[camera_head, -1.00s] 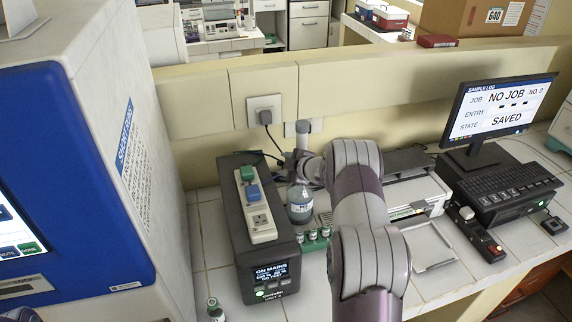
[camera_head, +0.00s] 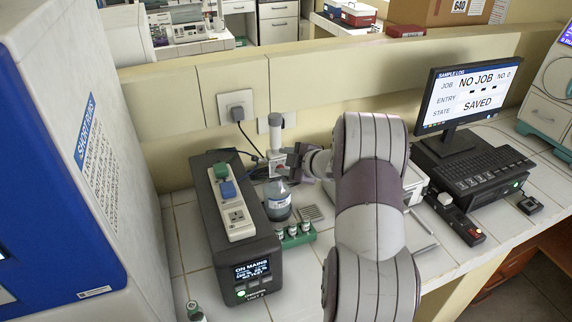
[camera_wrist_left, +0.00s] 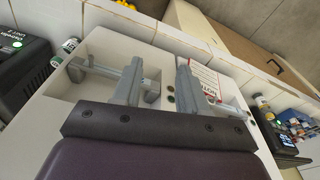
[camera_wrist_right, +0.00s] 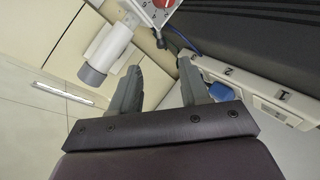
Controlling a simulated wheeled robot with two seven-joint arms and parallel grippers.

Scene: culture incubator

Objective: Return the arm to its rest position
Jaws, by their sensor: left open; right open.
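My right arm reaches in from the bottom of the head view. Its gripper (camera_head: 290,160) is above and slightly right of a clear bottle (camera_head: 277,200), in front of an upright white device with a grey cylinder top (camera_head: 275,128). In the right wrist view my right gripper (camera_wrist_right: 160,68) has its fingers apart with nothing held. The grey-ended cylinder (camera_wrist_right: 95,70) is left of the fingers there. My left gripper (camera_wrist_left: 160,65) shows only in its wrist view, open and empty over a pale tray-like surface (camera_wrist_left: 100,45).
A black power unit (camera_head: 240,255) with a socket strip (camera_head: 232,205) stands left of the bottle. A green rack (camera_head: 297,238) with small vials is in front of the bottle. A monitor (camera_head: 475,95) reading SAVED and a keyboard unit (camera_head: 475,165) are at right. A tall blue-and-white cabinet (camera_head: 95,150) fills the left.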

